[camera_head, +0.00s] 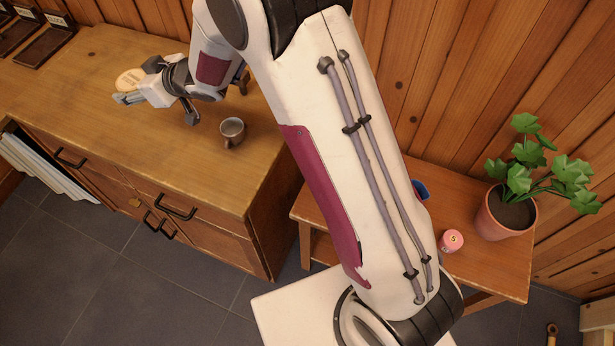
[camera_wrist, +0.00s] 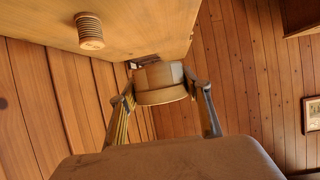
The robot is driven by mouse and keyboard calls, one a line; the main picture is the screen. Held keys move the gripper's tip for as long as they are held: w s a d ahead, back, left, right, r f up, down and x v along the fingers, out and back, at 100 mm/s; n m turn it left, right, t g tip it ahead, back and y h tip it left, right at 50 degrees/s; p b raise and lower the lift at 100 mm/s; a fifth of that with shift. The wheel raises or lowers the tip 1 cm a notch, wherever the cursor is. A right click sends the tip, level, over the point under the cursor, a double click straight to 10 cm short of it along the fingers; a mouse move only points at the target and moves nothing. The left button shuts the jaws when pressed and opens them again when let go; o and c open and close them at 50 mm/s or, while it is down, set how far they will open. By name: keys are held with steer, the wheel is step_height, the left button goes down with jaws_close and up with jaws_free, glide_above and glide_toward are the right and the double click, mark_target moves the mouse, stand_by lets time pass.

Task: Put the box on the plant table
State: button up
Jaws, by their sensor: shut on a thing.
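A round, pale wooden box (camera_head: 130,79) shows over the left part of the wooden counter in the head view, partly hidden by my gripper (camera_head: 127,98). In the wrist view the box (camera_wrist: 160,92) sits between both fingers of my gripper (camera_wrist: 163,86), which is shut on it. I cannot tell whether the box touches the counter. The plant table (camera_head: 495,278) is the low wooden table at the right, partly hidden behind my arm. A potted green plant (camera_head: 507,212) and a small pink round thing (camera_head: 451,241) stand on it.
A brown mug (camera_head: 232,132) stands on the counter (camera_head: 80,92) to the right of my gripper. A blue thing (camera_head: 421,190) shows on the plant table beside my arm. Dark trays (camera_head: 45,45) lie at the counter's far left. The plant table's front right is clear.

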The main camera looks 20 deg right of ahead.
steer(key=d+r+m+t+h, duration=0.15)
steer(key=d+m+h, duration=0.35)
steer(key=d, duration=1)
steer(key=d+r+m+t+h, duration=0.15)
steer(key=d+m+h, duration=0.45)
steer(key=d, duration=0.8)
steer(key=s+d+f+m+g+h, duration=0.25)
steer(key=s+d+m+h, duration=0.2)
steer(key=s+d, duration=0.6)
steer(key=s+d+f+m+g+h, duration=0.1)
steer(key=s+d+m+g+h, duration=0.35)
steer(key=s+d, duration=0.6)
step_height(320, 180, down, 25)
steer(key=w+d+t, duration=0.1)
steer(key=shift+w+d+r+y, duration=0.2)
steer(key=shift+d+y, duration=0.1)
steer(key=shift+d, duration=0.1)
steer(key=shift+f, duration=0.1)
steer(key=shift+f, duration=2.8)
steer(key=shift+f, duration=0.1)
steer(key=shift+f, duration=2)
